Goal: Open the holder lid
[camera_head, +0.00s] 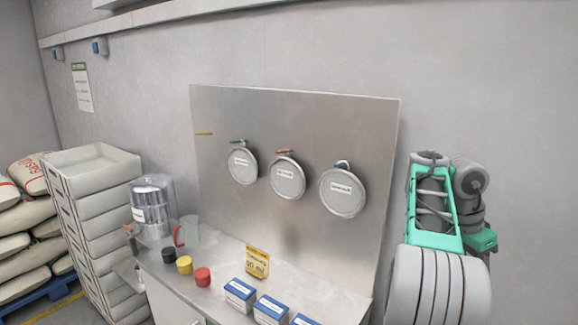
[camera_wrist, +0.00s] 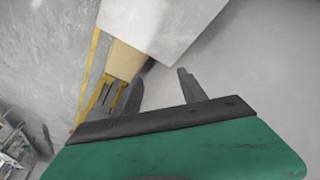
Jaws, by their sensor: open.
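Three round grey lidded discs with white labels hang in a row on the steel back panel: the left one (camera_head: 243,167) has a green handle on top, the middle one (camera_head: 288,180) a red handle, the right one (camera_head: 343,194) a blue handle. A clear cylinder (camera_head: 152,208) with stacked metallic contents stands at the left end of the counter; its top looks covered. I cannot tell which of these is the holder. My gripper (camera_wrist: 161,82) is open and empty in the wrist view, away from all of them. The head view shows my folded arm at the right, not the fingertips.
The counter (camera_head: 217,261) bears a jug with a red handle (camera_head: 187,233), black, yellow and red cups (camera_head: 203,277), a yellow box (camera_head: 257,262) and several blue-white boxes (camera_head: 271,309). Stacked crates (camera_head: 95,200) and sacks (camera_head: 25,215) stand at the left. A grey wall rises behind.

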